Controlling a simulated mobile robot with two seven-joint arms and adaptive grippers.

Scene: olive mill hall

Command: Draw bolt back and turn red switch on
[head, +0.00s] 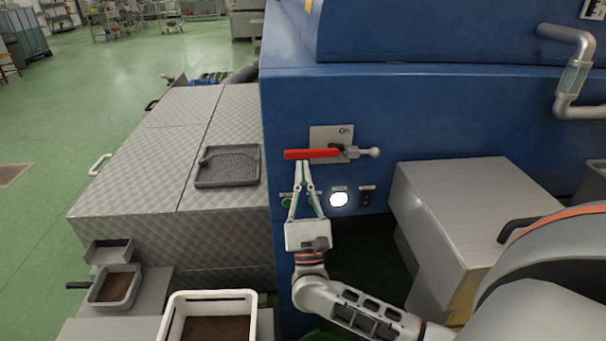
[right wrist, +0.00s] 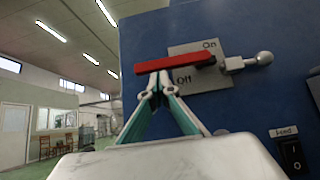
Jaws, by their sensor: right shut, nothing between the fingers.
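The red switch (head: 298,155) is a bar lying level across a metal plate (head: 321,133) on the blue machine, its free end pointing left. In the right wrist view the plate reads "On" at upper right and "Off" just under the red bar (right wrist: 180,63). The silver bolt (head: 363,152) with a ball knob sticks out to the right of the switch's pivot; I cannot tell how far it is drawn. My right gripper (head: 302,164) is shut and empty, its fingertips (right wrist: 158,78) just below the red bar, seemingly touching or very close. My left gripper is not in view.
Below the plate are a lit white lamp (head: 339,199), a green button (head: 287,201) and a black rocker switch (head: 367,196). A metal box (head: 465,195) juts out at right. A dark tray (head: 228,166) lies on the quilted metal cover at left.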

